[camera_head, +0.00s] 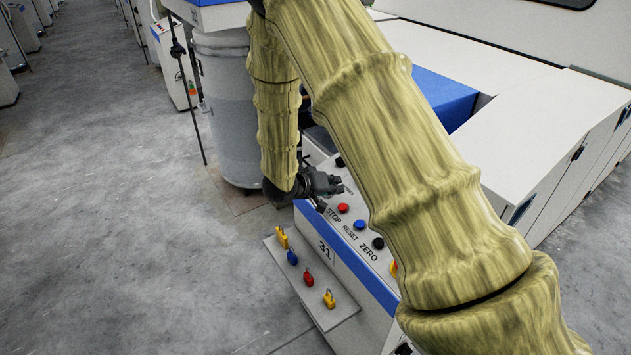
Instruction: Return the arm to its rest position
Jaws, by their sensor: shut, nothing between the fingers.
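My arm (400,150), with a yellow-green bamboo-like surface, reaches from the lower right to the top and bends down in the middle. My gripper (328,187) is dark, shut and empty. It appears beside the top end of the white control panel, close to the red STOP button (343,208). I cannot tell whether it touches the panel. A blue RESET button (359,224) and a black ZERO button (377,243) are further down the panel. My arm hides part of the panel and the machine behind it.
A grey shelf (318,312) juts from the panel marked 31, holding several yellow, blue and red padlocks. A grey can (226,110) and a thin dark pole (190,95) stand beyond. White machine housing (545,130) fills the right. The concrete floor at left is clear.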

